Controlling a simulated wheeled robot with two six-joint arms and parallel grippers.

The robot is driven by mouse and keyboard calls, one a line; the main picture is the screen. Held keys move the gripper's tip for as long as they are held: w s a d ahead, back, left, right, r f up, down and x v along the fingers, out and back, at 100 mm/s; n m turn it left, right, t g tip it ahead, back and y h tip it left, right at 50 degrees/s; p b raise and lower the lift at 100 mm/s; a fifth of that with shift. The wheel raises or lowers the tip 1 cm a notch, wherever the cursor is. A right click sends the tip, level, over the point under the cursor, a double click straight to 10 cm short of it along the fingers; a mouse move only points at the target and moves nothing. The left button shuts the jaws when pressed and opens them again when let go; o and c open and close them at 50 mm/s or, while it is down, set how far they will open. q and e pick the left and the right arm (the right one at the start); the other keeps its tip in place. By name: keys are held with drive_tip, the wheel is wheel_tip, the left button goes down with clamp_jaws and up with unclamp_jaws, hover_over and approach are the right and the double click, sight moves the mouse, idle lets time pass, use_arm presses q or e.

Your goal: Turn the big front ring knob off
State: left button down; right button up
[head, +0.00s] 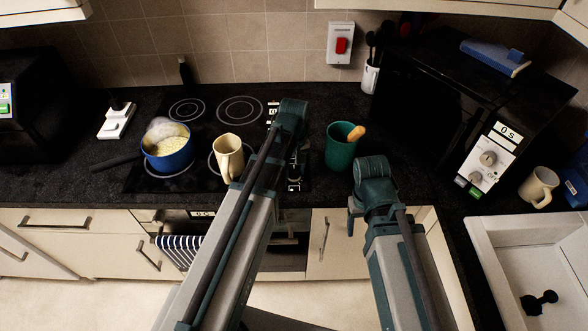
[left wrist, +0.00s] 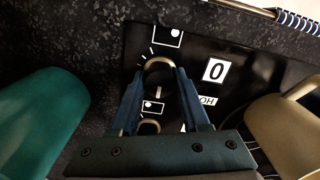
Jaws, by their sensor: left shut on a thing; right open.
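White marks surround the knobs, and a label (left wrist: 213,70) reads 0. In the head view my left arm hides most of the strip. My right gripper (head: 352,217) is open and empty by the counter's front edge.
A cream mug (head: 228,160) stands on the hob left of my left arm. A blue pan (head: 170,158) with yellowish contents sits further left. A green cup (head: 340,152) stands right of the strip. A microwave (head: 440,110) and sink (head: 520,250) are at the right.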

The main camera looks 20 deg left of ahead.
sight(294, 169)
use_arm(q)
drive_tip(key=shift+c, duration=1.9)
unclamp_jaws()
wheel_tip(294, 169, up, 14)
drive_tip(key=p, duration=1.4)
drive_tip(key=shift+f, duration=0.15)
drive_tip(key=s+d+f+m+b, duration=0.4)
drive_tip(key=s+d+m, duration=0.1)
drive_tip(key=s, duration=0.2)
drive_tip(key=s+d+f+m+y+b, duration=0.1)
drive_tip(key=s+d+f+m+b, duration=0.3)
drive_tip(key=s, duration=0.3)
drive_tip(key=shift+s+d+f+m+b, duration=0.3)
drive_tip(key=shift+d+m+b, duration=0.25)
drive_tip(key=shift+d, duration=0.2)
